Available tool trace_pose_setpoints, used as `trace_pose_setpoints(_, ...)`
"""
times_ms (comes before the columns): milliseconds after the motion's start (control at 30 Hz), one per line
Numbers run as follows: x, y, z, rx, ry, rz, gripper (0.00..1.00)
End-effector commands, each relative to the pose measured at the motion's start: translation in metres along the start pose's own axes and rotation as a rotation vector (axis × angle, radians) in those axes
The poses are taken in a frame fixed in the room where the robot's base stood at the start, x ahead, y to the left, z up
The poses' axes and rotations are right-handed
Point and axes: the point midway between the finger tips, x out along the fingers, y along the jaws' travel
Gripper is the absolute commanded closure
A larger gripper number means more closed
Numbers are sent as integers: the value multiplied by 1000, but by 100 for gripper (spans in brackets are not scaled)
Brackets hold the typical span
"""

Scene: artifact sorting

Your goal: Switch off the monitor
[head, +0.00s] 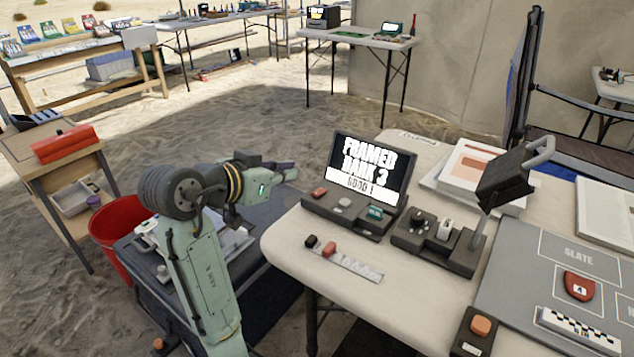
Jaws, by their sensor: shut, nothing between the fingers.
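The monitor (369,168) stands on the white table, its screen lit with white text reading "FRAMED BANK 3" and a bright strip below. Its dark base (345,219) holds a red button (319,193) at left, a pale grey button (344,202) in the middle and a green switch (375,212) at right. My gripper (292,172) is shut and empty. It appears left of the monitor, beyond the table's left edge, and does not touch the monitor or its base in this view.
A dark device with a tilted lamp-like head (505,178) stands right of the monitor. A strip with black and red pieces (345,262) lies in front. A grey mat (520,270) covers the table's right. A red bucket (110,215) and wooden stand (50,150) are left.

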Motion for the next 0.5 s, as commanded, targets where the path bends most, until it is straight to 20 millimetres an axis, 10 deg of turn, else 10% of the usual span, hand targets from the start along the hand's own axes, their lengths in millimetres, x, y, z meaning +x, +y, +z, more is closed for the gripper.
trace_pose_setpoints(500,49,0,-1,-4,0,2,100)
